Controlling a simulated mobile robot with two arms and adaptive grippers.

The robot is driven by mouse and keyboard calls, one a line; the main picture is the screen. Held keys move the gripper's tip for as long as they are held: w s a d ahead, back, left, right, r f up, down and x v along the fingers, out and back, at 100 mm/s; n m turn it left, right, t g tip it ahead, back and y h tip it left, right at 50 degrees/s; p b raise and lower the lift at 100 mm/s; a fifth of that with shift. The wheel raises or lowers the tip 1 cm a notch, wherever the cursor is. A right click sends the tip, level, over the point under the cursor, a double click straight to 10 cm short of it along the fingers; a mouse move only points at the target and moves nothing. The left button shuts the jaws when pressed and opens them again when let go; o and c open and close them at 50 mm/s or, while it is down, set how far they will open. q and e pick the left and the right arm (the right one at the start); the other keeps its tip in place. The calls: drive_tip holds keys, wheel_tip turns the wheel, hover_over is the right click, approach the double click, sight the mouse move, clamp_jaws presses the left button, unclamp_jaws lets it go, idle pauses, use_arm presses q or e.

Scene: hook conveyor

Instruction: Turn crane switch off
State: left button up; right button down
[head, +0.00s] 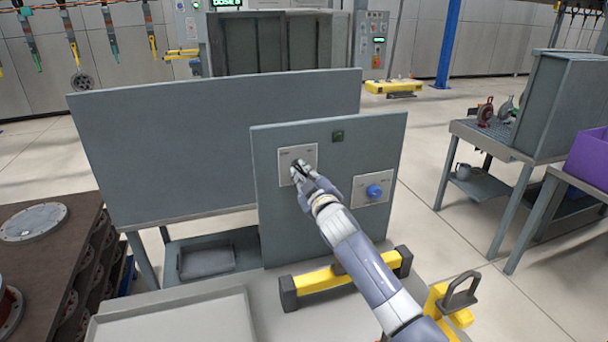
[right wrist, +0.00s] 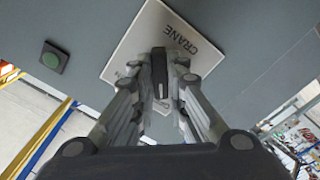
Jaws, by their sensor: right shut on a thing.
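The crane switch is a black knob with a light line (right wrist: 159,66) on a pale plate lettered CRANE (right wrist: 190,37). In the head view the plate (head: 284,155) is on the upper left of a grey upright panel (head: 268,225). My right gripper (head: 299,171) reaches the plate and hides most of the knob there. In the right wrist view its fingers (right wrist: 160,84) are shut on the knob, one on each side. The rest of the plate's lettering is partly hidden or too small to read. My left gripper is not in view.
A blue knob (head: 374,192) on another plate is lower right on the panel. A dark green button (head: 337,136) is above. A yellow-and-black bar (head: 325,281) and a pale tray (head: 175,323) lie in front. A larger grey board (head: 170,150) stands behind.

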drive_tip(key=shift+f, duration=0.1)
drive_tip(key=c, duration=1.6)
unclamp_jaws()
drive_tip(key=v, duration=1.2)
